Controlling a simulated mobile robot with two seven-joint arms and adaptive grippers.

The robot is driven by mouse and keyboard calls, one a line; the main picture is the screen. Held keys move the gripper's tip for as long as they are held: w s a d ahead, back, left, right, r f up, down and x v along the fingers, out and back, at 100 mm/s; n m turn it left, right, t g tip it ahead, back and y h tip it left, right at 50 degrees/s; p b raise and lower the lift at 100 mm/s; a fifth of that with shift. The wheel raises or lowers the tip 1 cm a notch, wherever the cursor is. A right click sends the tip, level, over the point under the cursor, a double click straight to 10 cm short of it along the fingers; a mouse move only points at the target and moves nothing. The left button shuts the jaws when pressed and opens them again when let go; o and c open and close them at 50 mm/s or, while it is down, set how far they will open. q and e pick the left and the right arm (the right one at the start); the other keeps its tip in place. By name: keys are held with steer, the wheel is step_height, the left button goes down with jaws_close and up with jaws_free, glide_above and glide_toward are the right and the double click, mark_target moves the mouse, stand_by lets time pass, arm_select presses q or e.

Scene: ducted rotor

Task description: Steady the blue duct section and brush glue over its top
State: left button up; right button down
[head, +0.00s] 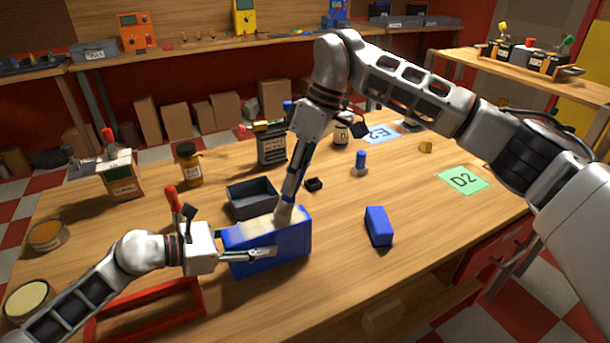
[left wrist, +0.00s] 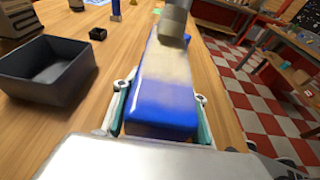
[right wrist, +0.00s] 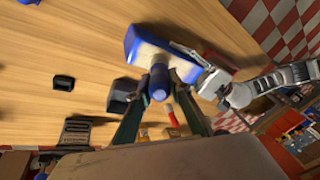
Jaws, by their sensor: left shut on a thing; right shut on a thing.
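The blue duct section (head: 290,252) is a long block on the table. A beige layer covers much of its top; in the left wrist view its near end (left wrist: 160,122) and side edges are bare blue. My left gripper (head: 262,254) is shut on the section at its left end, one finger along each side. My right gripper (head: 294,190) is shut on a brush (head: 285,210) with a blue handle and points down over the section. The brush head meets the top near the far end in the left wrist view (left wrist: 175,22). The handle's blue end (right wrist: 158,82) shows between the right fingers.
A dark open tray (head: 252,197) stands just behind the section. A smaller blue block (head: 378,227) lies to the right. A glue-like tin (head: 272,145), an amber jar (head: 189,165) and a blue-topped piece (head: 360,163) stand farther back. A red frame (head: 150,310) lies in front.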

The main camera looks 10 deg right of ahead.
steer(key=shift+s+a, duration=1.85)
steer(key=shift+a, duration=4.3)
steer(key=shift+w+d, duration=1.35)
steer(key=shift+d, duration=2.9)
steer(key=shift+w+d, duration=1.3)
steer(key=shift+d, duration=2.9)
steer(key=shift+s+a, duration=1.35)
steer(key=shift+a, duration=2.9)
steer(key=shift+s+a, duration=1.3)
steer(key=shift+a, duration=2.9)
step_height(320, 180, up, 8)
steer(key=shift+d, duration=0.1)
arm_select(q)
steer(key=o, duration=1.3)
